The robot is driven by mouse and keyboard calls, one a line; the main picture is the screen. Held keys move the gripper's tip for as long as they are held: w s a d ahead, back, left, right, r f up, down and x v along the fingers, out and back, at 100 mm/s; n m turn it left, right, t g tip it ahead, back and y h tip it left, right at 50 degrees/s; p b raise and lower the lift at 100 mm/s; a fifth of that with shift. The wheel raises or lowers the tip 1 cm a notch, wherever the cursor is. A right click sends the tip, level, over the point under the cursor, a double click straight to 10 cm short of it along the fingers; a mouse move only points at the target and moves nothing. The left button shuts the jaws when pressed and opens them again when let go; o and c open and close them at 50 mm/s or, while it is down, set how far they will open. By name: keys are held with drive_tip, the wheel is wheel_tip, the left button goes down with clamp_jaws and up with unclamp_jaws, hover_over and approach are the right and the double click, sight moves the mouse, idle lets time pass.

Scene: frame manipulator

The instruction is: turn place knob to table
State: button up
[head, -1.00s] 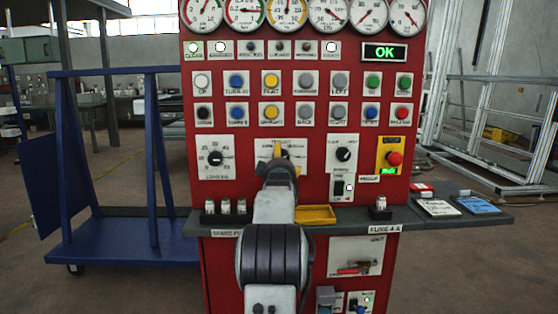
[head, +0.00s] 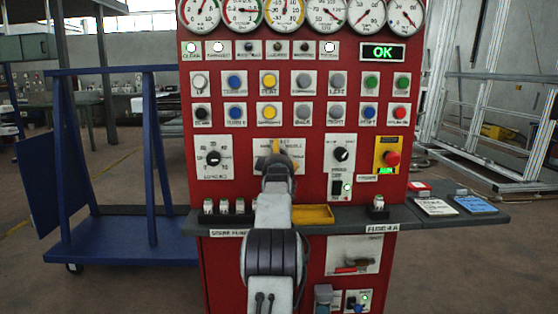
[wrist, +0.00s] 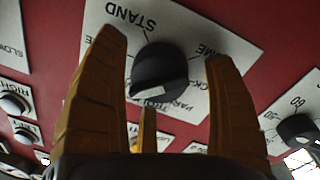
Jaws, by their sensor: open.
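The place knob (wrist: 160,68) is a round black knob on a white plate (wrist: 186,24) in the wrist view, where the picture is turned around. STAND reads clearly on the plate; other labels are partly hidden. A pale pointer mark shows on the knob's lower part, toward the lower left of the picture. My gripper (wrist: 166,50) is open, with its orange fingers on either side of the knob; I cannot tell if they touch it. In the head view my gripper (head: 279,160) covers the knob, and only part of its plate (head: 297,144) shows.
The red panel (head: 310,183) carries a loading knob (head: 213,158) on the left, another black knob (head: 342,154) and a red emergency button (head: 391,158) on the right. A grey shelf (head: 350,218) with fuses and a yellow tray (head: 312,214) juts out below.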

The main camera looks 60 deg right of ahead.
drive_tip(key=c, duration=1.2)
drive_tip(key=shift+r, duration=0.1)
drive_tip(key=m+p, duration=0.1)
drive_tip(key=m, duration=0.2)
drive_tip(key=shift+r+m, duration=0.1)
drive_tip(key=shift+m, duration=0.2)
drive_tip(key=shift+m+p, duration=0.6)
drive_tip(key=shift+m, duration=1.1)
drive_tip(key=shift+r, duration=0.1)
